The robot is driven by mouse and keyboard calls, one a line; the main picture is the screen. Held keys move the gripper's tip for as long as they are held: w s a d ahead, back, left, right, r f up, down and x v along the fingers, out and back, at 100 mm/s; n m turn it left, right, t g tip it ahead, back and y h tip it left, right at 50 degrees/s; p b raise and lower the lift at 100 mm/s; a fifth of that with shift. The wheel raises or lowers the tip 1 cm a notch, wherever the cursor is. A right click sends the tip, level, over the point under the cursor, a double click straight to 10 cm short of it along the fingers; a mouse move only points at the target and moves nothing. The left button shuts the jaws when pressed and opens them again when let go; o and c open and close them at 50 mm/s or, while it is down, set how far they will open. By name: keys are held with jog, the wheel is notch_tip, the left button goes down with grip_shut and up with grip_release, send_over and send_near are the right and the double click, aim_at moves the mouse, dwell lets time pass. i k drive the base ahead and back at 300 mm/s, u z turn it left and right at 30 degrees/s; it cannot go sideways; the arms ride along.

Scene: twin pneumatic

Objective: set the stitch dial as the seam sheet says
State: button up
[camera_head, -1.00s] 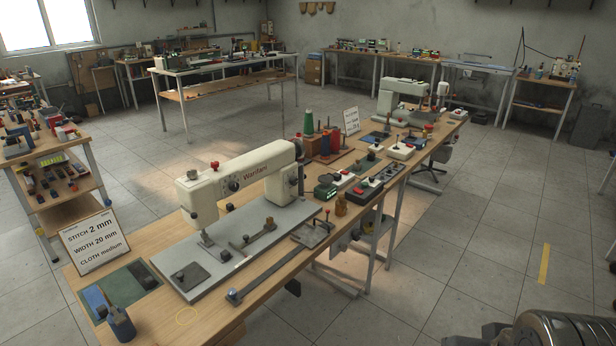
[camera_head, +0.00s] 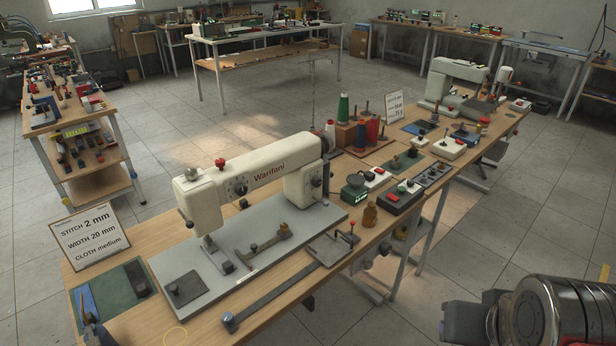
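The seam sheet (camera_head: 88,236) stands tilted at the table's left end and reads "STITCH 2 mm, WIDTH 20 mm, CLOTH medium". A metal and dark part of my arm shows at the lower right, apart from the table.
A second machine (camera_head: 455,85) is farther back. Floor is free right of the table.

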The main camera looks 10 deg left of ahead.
aim_at(317, 182)
jog(key=u, duration=0.3)
jog(key=i, duration=0.65)
jog(key=u, duration=0.9)
jog(key=i, duration=0.6)
jog(key=u, duration=0.35)
